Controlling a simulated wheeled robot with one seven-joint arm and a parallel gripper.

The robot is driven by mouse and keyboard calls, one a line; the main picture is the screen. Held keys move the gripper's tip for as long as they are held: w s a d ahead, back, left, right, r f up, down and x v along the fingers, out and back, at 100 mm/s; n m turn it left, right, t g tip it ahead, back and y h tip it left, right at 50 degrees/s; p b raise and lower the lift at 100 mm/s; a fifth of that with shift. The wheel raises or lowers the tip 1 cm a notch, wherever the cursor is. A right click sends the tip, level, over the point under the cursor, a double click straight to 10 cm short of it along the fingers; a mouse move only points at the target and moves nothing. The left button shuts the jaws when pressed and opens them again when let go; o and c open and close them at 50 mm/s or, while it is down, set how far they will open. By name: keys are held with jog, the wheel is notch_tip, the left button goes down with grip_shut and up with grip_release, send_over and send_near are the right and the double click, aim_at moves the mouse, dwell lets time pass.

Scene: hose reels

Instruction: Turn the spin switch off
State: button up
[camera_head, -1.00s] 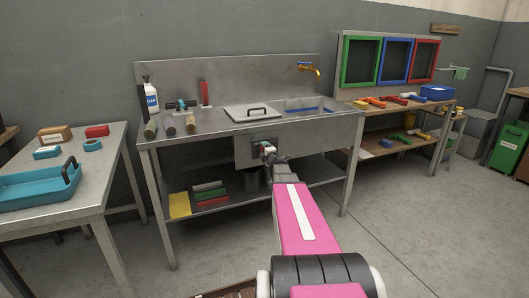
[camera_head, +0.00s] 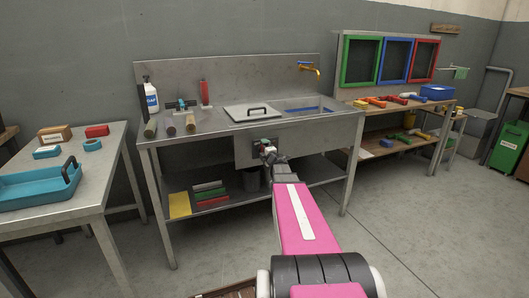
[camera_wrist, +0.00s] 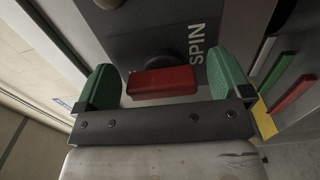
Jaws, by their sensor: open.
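The spin switch is a red bar handle (camera_wrist: 162,83) on a dark round hub, set on a dark panel (camera_wrist: 130,30) with the white word SPIN beside it. In the wrist view the bar lies across the picture, at right angles to the line of the lettering. My gripper (camera_wrist: 163,80) is open, one green fingertip past each end of the bar, with a visible gap on both sides. In the head view my gripper (camera_head: 265,146) is at the sink unit's front panel (camera_head: 242,153) and hides the switch.
The panel belongs to a steel sink bench (camera_head: 235,126) with a lidded basin (camera_head: 250,112). A steel table (camera_head: 106,160) stands left, a wooden bench (camera_head: 385,116) right. The floor (camera_head: 420,220) is open at right.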

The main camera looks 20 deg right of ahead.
jog(key=s, duration=1)
jog(key=shift+s+d, duration=0.2)
jog(key=shift+s, duration=0.15)
jog(key=s+a+f+m+g+h, duration=0.4)
jog(key=s+a+f+m+g, duration=0.6)
jog(key=m, duration=0.4)
jog(key=s+a+f+m+g+y, duration=0.3)
jog(key=s+a+g, duration=0.5)
jog(key=s+a, duration=0.6)
notch_tip(320, 180, down, 2)
jog(key=shift+a+m, duration=0.35)
jog(key=shift+m, duration=0.25)
